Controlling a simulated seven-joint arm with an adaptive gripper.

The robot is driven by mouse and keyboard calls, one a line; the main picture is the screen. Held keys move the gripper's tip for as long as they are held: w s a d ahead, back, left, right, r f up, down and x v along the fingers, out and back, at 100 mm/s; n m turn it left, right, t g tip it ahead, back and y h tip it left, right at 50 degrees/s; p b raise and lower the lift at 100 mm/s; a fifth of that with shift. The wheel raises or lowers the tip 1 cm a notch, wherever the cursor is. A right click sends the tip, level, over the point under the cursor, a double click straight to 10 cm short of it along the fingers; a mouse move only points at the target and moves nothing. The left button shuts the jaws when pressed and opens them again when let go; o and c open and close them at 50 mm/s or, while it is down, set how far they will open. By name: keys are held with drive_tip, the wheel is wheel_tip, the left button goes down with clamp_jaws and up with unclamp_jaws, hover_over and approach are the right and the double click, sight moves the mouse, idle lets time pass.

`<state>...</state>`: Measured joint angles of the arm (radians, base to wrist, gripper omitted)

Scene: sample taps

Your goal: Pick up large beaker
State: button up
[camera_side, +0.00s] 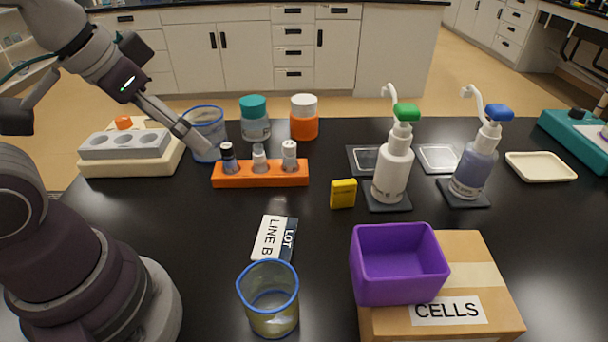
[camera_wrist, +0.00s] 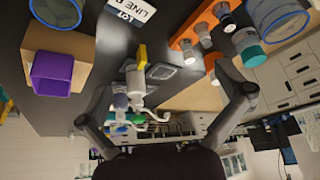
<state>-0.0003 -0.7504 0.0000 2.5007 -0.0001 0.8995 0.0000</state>
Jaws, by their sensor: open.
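Two clear, blue-rimmed beakers stand upright on the black bench. The one at the back left (camera_side: 206,122) looks the larger; it also shows at the top right of the wrist view (camera_wrist: 280,14). The smaller, yellowish one (camera_side: 270,312) stands at the front, and shows at the top left of the wrist view (camera_wrist: 56,10). My gripper (camera_side: 200,148) overlaps the back beaker in the side view; whether they touch I cannot tell. In the wrist view my gripper (camera_wrist: 165,76) is open, with nothing between its fingers.
An orange rack (camera_side: 260,175) with several vials stands just right of the back beaker. A pale block with a grey tray (camera_side: 138,145) is to its left. Teal-capped (camera_side: 254,120) and white-capped (camera_side: 304,118) jars stand behind the rack. Pump bottles (camera_side: 393,168) and a purple bin (camera_side: 400,280) are right.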

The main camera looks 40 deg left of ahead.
idle(0.6)
drive_tip(key=n+g+y, duration=0.2)
drive_tip(key=n+y, duration=0.1)
drive_tip(key=n, duration=0.4)
hover_over(207, 135)
drive_tip(key=a, duration=0.1)
wheel_tip(207, 135, down, 6)
drive_tip(key=x, duration=0.6)
drive_tip(key=s+x, duration=0.1)
drive_tip(key=x, duration=0.3)
drive_tip(key=shift+s+a+f, duration=0.1)
drive_tip(key=shift+a+f, duration=0.05)
drive_tip(key=shift+f, duration=0.1)
drive_tip(key=shift+c, duration=0.3)
drive_tip(key=c, duration=0.8)
drive_tip(key=shift+r, duration=0.15)
